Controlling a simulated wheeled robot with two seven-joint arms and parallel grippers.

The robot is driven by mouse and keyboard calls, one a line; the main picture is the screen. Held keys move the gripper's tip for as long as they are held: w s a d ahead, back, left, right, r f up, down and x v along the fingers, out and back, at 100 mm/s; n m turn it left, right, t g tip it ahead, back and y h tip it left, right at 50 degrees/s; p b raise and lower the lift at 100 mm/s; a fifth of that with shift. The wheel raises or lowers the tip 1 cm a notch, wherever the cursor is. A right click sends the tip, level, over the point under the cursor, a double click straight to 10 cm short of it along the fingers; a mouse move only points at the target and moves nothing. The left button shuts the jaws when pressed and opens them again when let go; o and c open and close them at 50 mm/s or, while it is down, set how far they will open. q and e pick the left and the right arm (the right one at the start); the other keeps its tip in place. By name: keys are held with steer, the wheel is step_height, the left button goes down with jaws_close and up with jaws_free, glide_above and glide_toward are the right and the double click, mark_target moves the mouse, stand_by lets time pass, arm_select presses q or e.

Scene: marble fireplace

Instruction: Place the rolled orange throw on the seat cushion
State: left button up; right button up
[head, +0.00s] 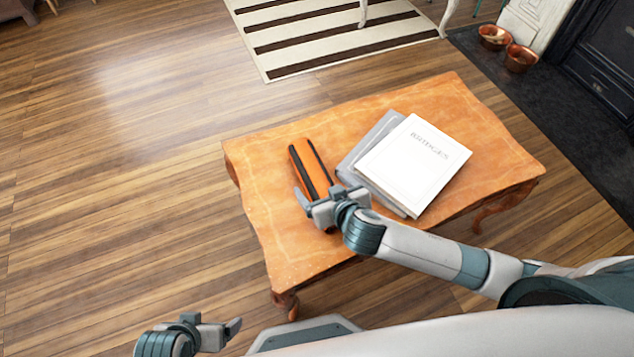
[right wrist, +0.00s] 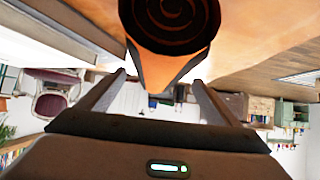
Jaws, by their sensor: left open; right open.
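The rolled orange throw (head: 301,164), with dark stripes along it, lies on the wooden coffee table (head: 268,228) left of the books. In the right wrist view its dark spiral end (right wrist: 170,18) faces the camera. My right gripper (head: 319,195) is open at the throw's near end, one finger to each side. In the right wrist view the spiral end appears beyond the fingers (right wrist: 165,88); contact cannot be told. My left gripper (head: 214,328) is open and empty, low in front of the table. I cannot identify the seat cushion with certainty; a purple-seated chair (right wrist: 52,104) shows inverted in the right wrist view.
A white book (head: 413,165) lies on a grey book (head: 369,140), close to the throw's right side. A striped rug (head: 335,30) lies behind the table. Copper bowls (head: 520,58) stand by the dark fireplace (head: 606,55). Wooden floor is clear on the left.

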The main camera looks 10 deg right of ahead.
steer(key=x, duration=0.4)
steer(key=shift+s+d+f+b, duration=0.1)
steer(key=shift+d+f+b, duration=0.1)
steer(key=shift+f+b, duration=0.1)
steer(key=shift+w+a+f, duration=0.1)
steer(key=shift+w+f, duration=0.2)
steer(key=shift+w, duration=0.1)
arm_select(q)
steer(key=shift+w+d+f, duration=0.15)
steer(key=shift+d, duration=0.25)
arm_select(e)
steer(key=c, duration=1.2)
arm_select(q)
steer(key=shift+w+t, duration=0.3)
steer(key=shift+w, duration=0.1)
arm_select(e)
steer(key=shift+c, duration=1)
steer(key=shift+r, duration=0.15)
